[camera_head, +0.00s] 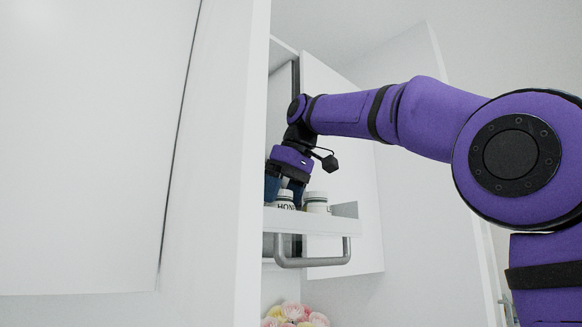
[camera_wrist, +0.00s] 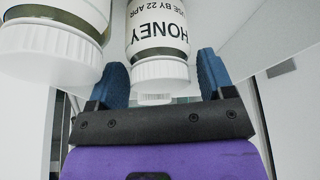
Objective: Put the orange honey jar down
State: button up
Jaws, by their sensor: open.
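A jar labelled HONEY (camera_wrist: 158,38) with a white ribbed lid stands between my gripper's two blue fingers in the wrist view. Its visible surface is mostly white label; I cannot make out orange on it. In the head view the honey jar (camera_head: 285,201) sits in the pull-out shelf (camera_head: 318,223), its base hidden by the front panel. My gripper (camera_head: 284,188) reaches down over it from above. The fingers are open, with a gap visible beside the lid in the wrist view.
A second white-lidded jar (camera_head: 316,203) stands right of the honey jar; it shows close by at left in the wrist view (camera_wrist: 50,45). A grey handle (camera_head: 312,263) hangs below the shelf front. A white cabinet panel (camera_head: 225,170) stands close on the left. Flowers (camera_head: 293,315) are below.

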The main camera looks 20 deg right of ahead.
jog(key=v, duration=1)
jog(key=shift+r, duration=0.1)
dwell(1.1)
